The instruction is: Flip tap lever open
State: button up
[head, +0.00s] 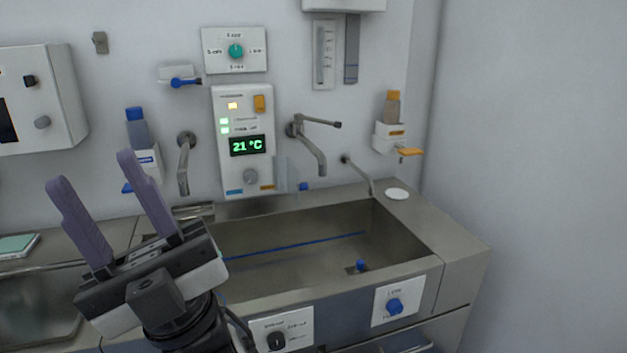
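A wall tap (310,146) with a downward spout is mounted right of the temperature panel. Its dark-tipped lever (320,121) sticks out to the right, roughly level. A second grey wall spout (184,162) is left of the panel, and no lever can be made out on it. My gripper (91,169) is at the lower left, in front of the sink's left end. Its two purple fingers are spread apart, pointing up, with nothing between them. It is well left of the tap lever and apart from it.
A steel sink basin (405,245) lies below the taps. The temperature panel (228,102) reads 21 °C. Bottle dispensers stand at left (138,128) and right (392,108). Open space lies above the basin.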

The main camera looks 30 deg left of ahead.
aim_at(299, 118)
jog(key=i+l+u, duration=0.1)
jog(key=u, duration=0.9)
jog(key=i+l+u, duration=0.15)
jog(key=l+u, duration=0.25)
jog(key=i+l+u, duration=0.1)
jog(key=l+u, duration=0.6)
jog(key=l, duration=0.7)
jog(key=i+l, duration=0.1)
jog(key=l, duration=0.75)
